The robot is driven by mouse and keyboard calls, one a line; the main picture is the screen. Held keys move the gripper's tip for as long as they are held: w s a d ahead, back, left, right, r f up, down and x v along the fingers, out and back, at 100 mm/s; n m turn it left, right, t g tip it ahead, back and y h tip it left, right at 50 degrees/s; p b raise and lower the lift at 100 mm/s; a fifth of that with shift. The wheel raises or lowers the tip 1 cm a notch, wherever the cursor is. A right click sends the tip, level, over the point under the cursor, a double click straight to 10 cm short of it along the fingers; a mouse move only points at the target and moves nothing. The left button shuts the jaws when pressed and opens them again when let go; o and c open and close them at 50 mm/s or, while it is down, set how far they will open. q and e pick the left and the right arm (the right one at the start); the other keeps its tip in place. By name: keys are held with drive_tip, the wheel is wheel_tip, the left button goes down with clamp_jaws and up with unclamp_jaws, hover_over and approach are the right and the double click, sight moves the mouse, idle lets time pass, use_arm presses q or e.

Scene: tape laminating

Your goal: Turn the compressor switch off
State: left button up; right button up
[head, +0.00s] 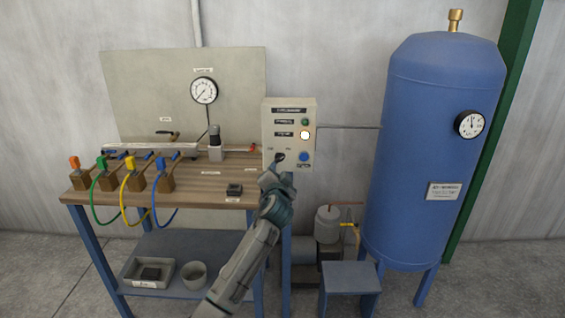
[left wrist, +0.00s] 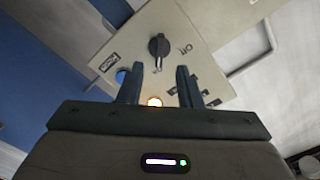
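The grey compressor control box (head: 305,118) is on the wall side, right of the workbench. Its black rotary switch (head: 280,157) is low on the left of its face, and it shows large in the left wrist view (left wrist: 158,46). My left gripper (head: 277,169) is just in front of and below the switch. In the left wrist view its two fingers (left wrist: 159,70) are apart with nothing between them, and the switch knob lies just beyond the tips; I cannot tell whether they touch. A lamp (head: 305,134) on the box glows white. My right gripper is out of view.
A blue button (head: 304,156) sits right of the switch on the box. The wooden workbench (head: 215,183) with coloured hoses and a gauge (head: 204,90) is at left. A large blue tank (head: 425,150) and a blue stool (head: 350,278) stand at right.

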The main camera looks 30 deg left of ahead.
sight(279, 161)
use_arm(q)
drive_tip(key=x, duration=0.6)
drive_tip(key=shift+w+p, duration=0.2)
drive_tip(key=shift+p, duration=0.2)
clamp_jaws()
